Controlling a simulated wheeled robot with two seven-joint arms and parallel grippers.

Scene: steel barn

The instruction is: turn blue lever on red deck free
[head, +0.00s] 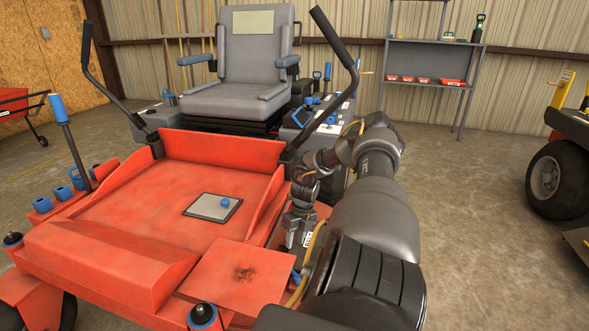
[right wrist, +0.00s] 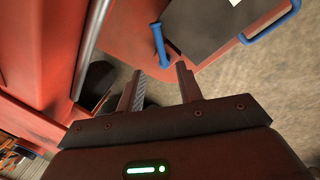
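The red deck (head: 190,185) of a ride-on mower fills the left and middle of the head view. A short blue lever (right wrist: 160,45) shows in the right wrist view, against a red surface just beyond my fingertips. A small blue piece (head: 296,276) at the deck's right edge in the head view may be the same lever. My right gripper (right wrist: 160,75) is open and empty, its two fingers apart, with the lever beyond the gap and not between them. In the head view the right gripper (head: 298,228) is beside the deck's right edge. My left gripper is out of view.
A grey plate with a blue knob (head: 225,203) lies on the deck. Black steering bars (head: 335,38) and a grey seat (head: 252,60) stand behind. Another blue handle (right wrist: 271,24) is at upper right in the wrist view. Open concrete floor (head: 470,190) lies to the right.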

